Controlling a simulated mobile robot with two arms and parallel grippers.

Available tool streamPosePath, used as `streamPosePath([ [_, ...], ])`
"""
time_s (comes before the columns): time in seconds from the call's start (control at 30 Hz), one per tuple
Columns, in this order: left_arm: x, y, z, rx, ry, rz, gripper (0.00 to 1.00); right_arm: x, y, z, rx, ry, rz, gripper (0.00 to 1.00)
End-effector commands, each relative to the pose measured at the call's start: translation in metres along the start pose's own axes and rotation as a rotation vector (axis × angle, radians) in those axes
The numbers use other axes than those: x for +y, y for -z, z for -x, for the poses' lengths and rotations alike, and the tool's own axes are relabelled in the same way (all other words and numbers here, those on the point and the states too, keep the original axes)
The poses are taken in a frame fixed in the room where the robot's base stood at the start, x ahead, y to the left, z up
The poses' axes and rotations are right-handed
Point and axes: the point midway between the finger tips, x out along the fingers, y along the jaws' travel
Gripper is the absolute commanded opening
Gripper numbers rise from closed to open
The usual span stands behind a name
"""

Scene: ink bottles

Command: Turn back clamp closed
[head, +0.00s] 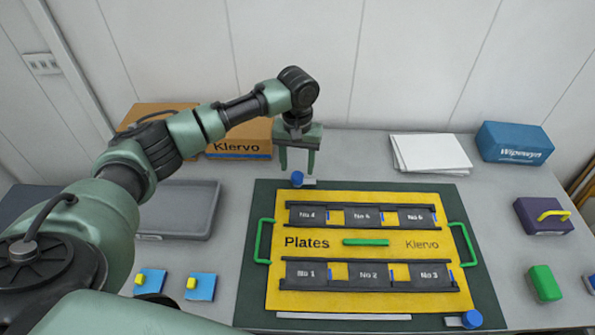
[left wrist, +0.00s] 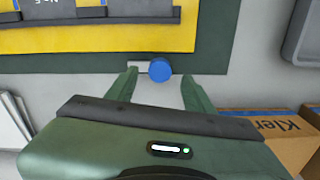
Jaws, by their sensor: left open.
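The back clamp's blue knob (head: 297,178) is at the rear edge of the dark green mat (head: 258,205), with a short pale bar beside it. My left gripper (head: 298,171) points down over this knob, its two fingers apart. In the left wrist view the blue knob (left wrist: 160,69) shows between the open fingertips (left wrist: 160,74), with gaps on both sides. I cannot tell the height of the fingertips against the knob. The yellow plate board (head: 375,215) lies on the mat. Another blue knob (head: 472,319) is at the mat's front right. My right gripper is out of view.
A cardboard Klervo box (head: 240,135) and a grey tray (head: 180,210) stand to the left. White sheets (head: 430,153), a blue box (head: 515,142), a purple block (head: 540,215) and a green block (head: 545,283) are on the right. Blue pads (head: 200,287) lie at front left.

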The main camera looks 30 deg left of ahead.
Motion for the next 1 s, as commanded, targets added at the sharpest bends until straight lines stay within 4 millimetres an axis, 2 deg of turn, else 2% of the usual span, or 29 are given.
streamPosePath([
  [0.1, 0.0, -0.001, -0.018, -0.002, 0.001, 0.0, 0.52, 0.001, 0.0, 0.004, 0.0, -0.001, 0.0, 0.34],
  [0.23, 0.0, 0.0, -0.031, 0.0, 0.0, -0.001, 0.52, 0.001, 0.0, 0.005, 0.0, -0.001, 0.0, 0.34],
  [0.57, 0.0, 0.0, -0.037, 0.002, 0.0, -0.002, 0.52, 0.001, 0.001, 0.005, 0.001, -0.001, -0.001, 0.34],
  [0.6, 0.0, 0.0, -0.037, 0.002, 0.0, -0.002, 0.47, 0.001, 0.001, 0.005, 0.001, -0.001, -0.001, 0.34],
  [0.77, 0.0, 0.0, -0.037, 0.002, 0.0, -0.002, 0.02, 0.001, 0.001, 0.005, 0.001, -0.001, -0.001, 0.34],
  [1.0, 0.0, 0.0, -0.036, 0.002, 0.0, -0.01, 0.0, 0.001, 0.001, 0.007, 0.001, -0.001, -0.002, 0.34],
])
